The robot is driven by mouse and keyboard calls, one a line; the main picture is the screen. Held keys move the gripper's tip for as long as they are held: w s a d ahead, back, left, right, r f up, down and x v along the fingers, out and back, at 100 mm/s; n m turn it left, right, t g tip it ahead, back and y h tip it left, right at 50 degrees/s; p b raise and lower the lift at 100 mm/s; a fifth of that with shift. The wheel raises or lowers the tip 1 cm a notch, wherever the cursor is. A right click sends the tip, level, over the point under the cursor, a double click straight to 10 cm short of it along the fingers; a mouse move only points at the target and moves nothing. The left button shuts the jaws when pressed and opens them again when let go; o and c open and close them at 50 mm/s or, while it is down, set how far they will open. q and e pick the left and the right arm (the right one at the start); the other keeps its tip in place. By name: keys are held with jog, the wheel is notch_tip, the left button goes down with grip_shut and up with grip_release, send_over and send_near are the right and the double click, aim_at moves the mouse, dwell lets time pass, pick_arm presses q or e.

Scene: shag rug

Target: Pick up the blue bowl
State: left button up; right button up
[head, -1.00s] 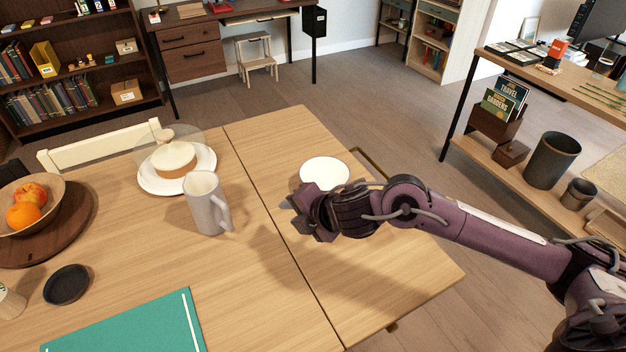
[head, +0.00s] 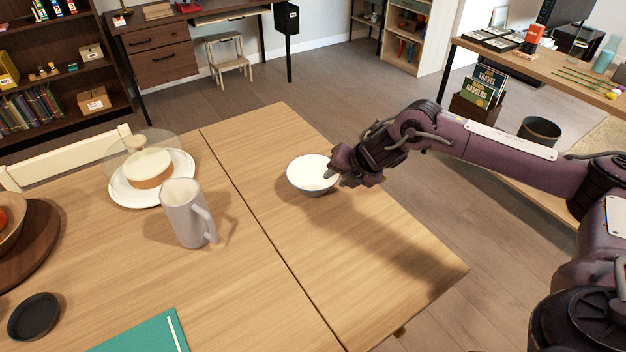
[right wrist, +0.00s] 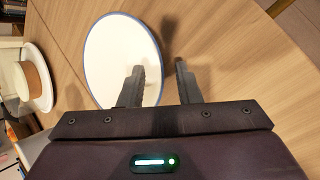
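The bowl (head: 308,174) is white inside with a blue rim and outer side, and stands upright on the right part of the wooden table. It fills the upper left-middle of the right wrist view (right wrist: 115,60). My right gripper (head: 334,174) is at the bowl's right edge. In the right wrist view its two fingers (right wrist: 160,68) are apart, one over the bowl's inside and one outside, with the rim between them and gaps visible. Part of the bowl's right edge is hidden by the gripper in the head view. My left gripper is not in view.
On the table (head: 270,270), a grey mug (head: 184,214), a plate with a cake under a glass dome (head: 120,190), a black coaster (head: 34,316) and a green folder (head: 145,335) stand to the left. The table is clear in front of the bowl.

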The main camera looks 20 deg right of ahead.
jog(key=shift+x, duration=1.15)
jog(key=shift+r, duration=0.1)
grip_shut()
jog(key=shift+r, duration=0.15)
